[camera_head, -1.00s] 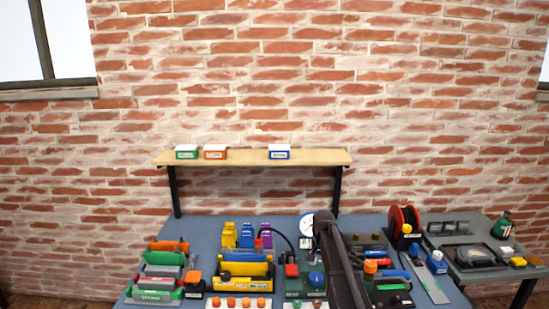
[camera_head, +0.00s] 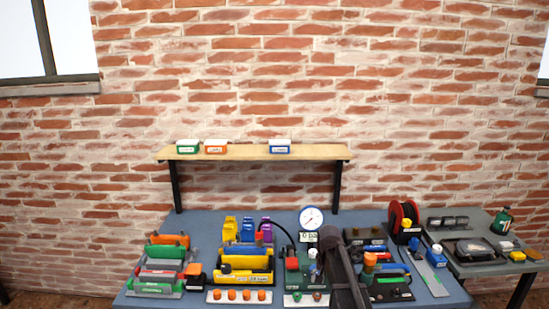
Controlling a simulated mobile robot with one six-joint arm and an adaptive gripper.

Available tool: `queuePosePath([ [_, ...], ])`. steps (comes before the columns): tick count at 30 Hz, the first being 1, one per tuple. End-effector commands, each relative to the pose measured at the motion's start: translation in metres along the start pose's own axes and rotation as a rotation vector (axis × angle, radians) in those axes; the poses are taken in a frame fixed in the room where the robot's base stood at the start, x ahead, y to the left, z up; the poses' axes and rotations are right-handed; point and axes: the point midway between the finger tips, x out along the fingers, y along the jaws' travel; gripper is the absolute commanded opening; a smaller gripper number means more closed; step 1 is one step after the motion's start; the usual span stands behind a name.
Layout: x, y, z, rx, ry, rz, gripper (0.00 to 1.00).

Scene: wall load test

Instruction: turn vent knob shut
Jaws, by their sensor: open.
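A dark green pump unit (camera_head: 291,281) stands on the blue bench, with a red block (camera_head: 292,264) on its left part. A round white gauge (camera_head: 311,218) with a blue rim stands behind it, above a small display (camera_head: 309,237). A slim grey and blue part (camera_head: 313,262) rises at the unit's right side; I cannot tell whether it is the vent knob. My gripper's fingers cannot be made out.
A yellow unit (camera_head: 243,277) and a strip of orange knobs (camera_head: 239,296) stand to the left. A red reel (camera_head: 403,217) and a black unit with an orange knob (camera_head: 370,260) stand to the right. A wooden shelf (camera_head: 240,152) holds small boxes above. The bench's back left is clear.

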Motion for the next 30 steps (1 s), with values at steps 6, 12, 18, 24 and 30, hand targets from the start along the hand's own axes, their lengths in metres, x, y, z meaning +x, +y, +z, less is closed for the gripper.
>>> queuePosePath([
  [6,0.022,0.031,0.082,-0.122,-0.001,0.006,0.85],
  [12,0.038,0.057,0.151,-0.250,-0.003,0.012,0.85],
  [18,0.045,0.069,0.185,-0.324,-0.005,0.015,0.85],
  [24,0.045,0.071,0.189,-0.339,-0.005,0.015,0.85],
  [30,0.044,0.070,0.188,-0.338,-0.005,0.015,0.85],
])
